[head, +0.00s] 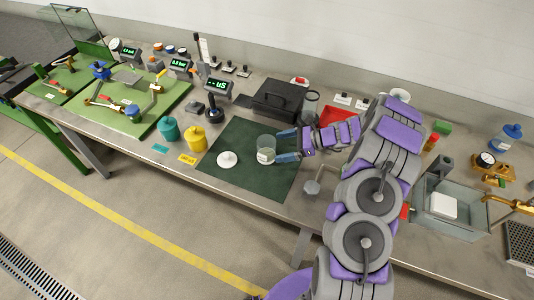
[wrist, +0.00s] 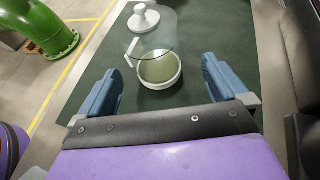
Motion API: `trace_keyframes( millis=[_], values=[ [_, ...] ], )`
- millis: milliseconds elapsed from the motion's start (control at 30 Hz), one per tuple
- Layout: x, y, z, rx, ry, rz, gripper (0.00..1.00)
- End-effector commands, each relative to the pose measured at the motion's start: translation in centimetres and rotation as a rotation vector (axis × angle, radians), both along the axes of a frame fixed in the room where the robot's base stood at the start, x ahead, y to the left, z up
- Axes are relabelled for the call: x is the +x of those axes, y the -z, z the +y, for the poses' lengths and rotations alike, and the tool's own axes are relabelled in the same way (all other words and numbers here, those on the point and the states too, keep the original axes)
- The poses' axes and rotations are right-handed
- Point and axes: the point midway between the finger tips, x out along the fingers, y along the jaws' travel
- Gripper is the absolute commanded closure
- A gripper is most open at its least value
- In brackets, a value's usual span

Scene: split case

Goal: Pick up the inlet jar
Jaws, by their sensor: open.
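A clear glass jar (head: 266,149), the likely inlet jar, stands open on the dark green mat (head: 240,181). It has a small white label, too small to read. The wrist view shows the jar (wrist: 158,66) upright, with a pale ring around its base. My gripper (head: 279,145) is open and reaches in from the right in the head view. In the wrist view its blue fingers (wrist: 161,72) are spread to either side of the jar's near part, with no clear contact. A white knobbed lid (head: 228,159) lies on the mat beyond the jar; it also shows in the wrist view (wrist: 144,17).
A yellow pot (head: 195,140) and a teal pot (head: 168,131) stand left of the mat. A black case (head: 274,100) and a grey cylinder (head: 309,105) stand behind. The mat's front part is clear.

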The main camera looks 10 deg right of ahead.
Motion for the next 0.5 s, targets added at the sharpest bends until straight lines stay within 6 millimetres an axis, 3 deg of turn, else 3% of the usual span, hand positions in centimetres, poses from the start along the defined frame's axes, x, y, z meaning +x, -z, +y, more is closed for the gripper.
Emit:
trace_keyframes(
  millis=[267, 500],
  values=[
    [0.4, 0.8, 1.5, 0.002, 0.0, 0.0, 0.0],
    [0.8, 2.1, 4.8, 0.002, -0.002, 0.002, 0.0]
  ],
)
